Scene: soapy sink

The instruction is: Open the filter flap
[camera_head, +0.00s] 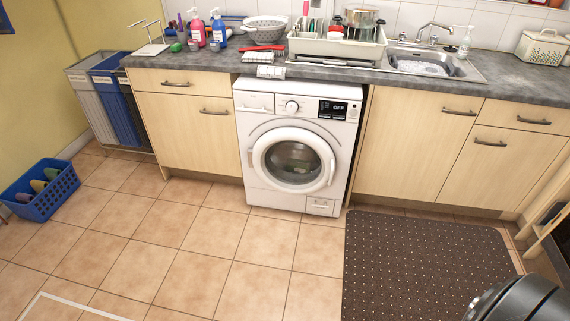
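The white washing machine (246,148) stands under the grey counter between wooden cabinets. Its filter flap (320,204) is a small white panel at the lower right of its front, and it looks closed. The round door (293,160) above the flap is shut. The display (333,109) on the machine's upper front reads OFF. Neither of my grippers shows in this view.
The tiled floor (220,260) in front of the machine is clear. A dark dotted mat (420,265) lies at the right. A blue basket (45,190) stands at the far left. The sink (425,68) is set into the counter.

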